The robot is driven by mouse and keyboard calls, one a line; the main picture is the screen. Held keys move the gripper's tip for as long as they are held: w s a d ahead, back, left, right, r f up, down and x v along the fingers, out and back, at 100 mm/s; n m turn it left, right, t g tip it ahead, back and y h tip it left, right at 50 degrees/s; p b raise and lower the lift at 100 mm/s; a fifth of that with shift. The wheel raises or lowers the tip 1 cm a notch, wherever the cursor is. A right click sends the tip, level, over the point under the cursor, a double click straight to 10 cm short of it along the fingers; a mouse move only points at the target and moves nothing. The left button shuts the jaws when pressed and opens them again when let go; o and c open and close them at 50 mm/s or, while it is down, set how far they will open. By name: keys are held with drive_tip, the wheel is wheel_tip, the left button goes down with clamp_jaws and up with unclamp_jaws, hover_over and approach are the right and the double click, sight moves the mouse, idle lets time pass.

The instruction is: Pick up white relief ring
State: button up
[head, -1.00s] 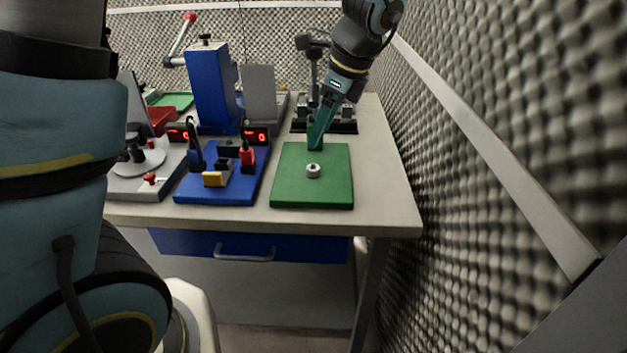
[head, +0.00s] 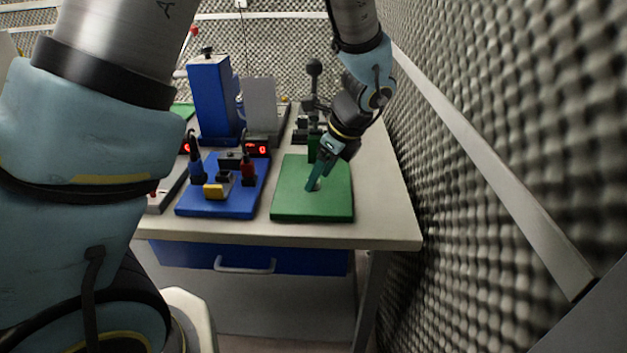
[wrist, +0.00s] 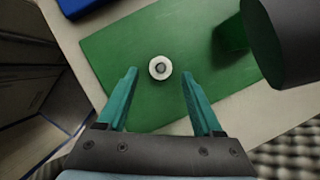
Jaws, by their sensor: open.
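The white relief ring (wrist: 151,66) sits on the green board (wrist: 118,55), seen from above in the wrist view with a grey centre. In the head view my gripper (head: 313,188) hides most of the ring, and the green board (head: 300,208) lies on the table. My gripper is open, and its two teal fingers (wrist: 158,75) point at the ring from either side in the wrist view. The ring lies between the line of the fingertips and slightly ahead of them. I cannot tell how high the fingertips are above the board.
A green post with a dark top (wrist: 232,36) stands at the board's right in the wrist view. A blue board with tools (head: 235,200) is left of the green board. The foam wall (head: 500,200) rises close on the right.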

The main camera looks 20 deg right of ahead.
drive_tip(key=shift+w+a+f, duration=0.1)
drive_tip(key=shift+w+f, duration=0.05)
drive_tip(key=shift+f, duration=0.35)
clamp_jaws()
idle(0.3)
